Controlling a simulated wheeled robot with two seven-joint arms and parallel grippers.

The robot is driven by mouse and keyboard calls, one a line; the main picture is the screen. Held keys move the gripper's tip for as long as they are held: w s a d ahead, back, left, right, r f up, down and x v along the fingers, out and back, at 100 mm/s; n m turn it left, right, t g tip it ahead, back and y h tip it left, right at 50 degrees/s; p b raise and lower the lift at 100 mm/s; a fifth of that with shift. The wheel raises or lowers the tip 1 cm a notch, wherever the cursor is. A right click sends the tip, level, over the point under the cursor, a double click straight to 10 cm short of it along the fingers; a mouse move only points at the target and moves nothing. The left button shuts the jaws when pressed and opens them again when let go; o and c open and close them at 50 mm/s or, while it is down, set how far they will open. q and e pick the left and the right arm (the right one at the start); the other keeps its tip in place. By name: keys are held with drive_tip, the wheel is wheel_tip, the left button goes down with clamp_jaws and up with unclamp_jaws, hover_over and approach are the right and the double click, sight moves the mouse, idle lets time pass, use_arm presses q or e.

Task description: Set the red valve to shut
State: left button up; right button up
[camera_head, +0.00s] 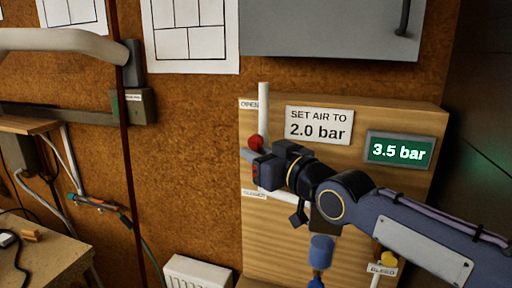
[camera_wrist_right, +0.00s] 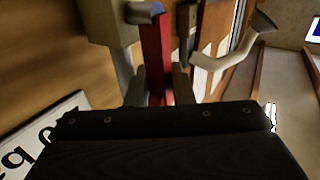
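The red valve (camera_head: 255,142) is on the wooden panel (camera_head: 300,240) at centre right in the head view, between the OPEN label above and the CLOSED label below. Only a small red part shows there; my right gripper (camera_head: 250,156) covers the rest. In the right wrist view its red lever (camera_wrist_right: 157,50) runs between the two fingers of my right gripper (camera_wrist_right: 160,85), which appear closed against its sides. The lever's exact angle is hard to tell in the head view. My left gripper is not in view.
A white pipe (camera_head: 263,105) rises above the valve. A "SET AIR TO 2.0 bar" sign (camera_head: 319,125) and a green display (camera_head: 399,150) reading 3.5 bar are on the panel. A yellow knob (camera_head: 388,258) by the BLEED label sits low. A grey cabinet (camera_head: 330,28) hangs above.

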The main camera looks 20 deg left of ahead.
drive_tip(key=shift+w+a, duration=0.15)
drive_tip(key=shift+a, duration=0.05)
clamp_jaws()
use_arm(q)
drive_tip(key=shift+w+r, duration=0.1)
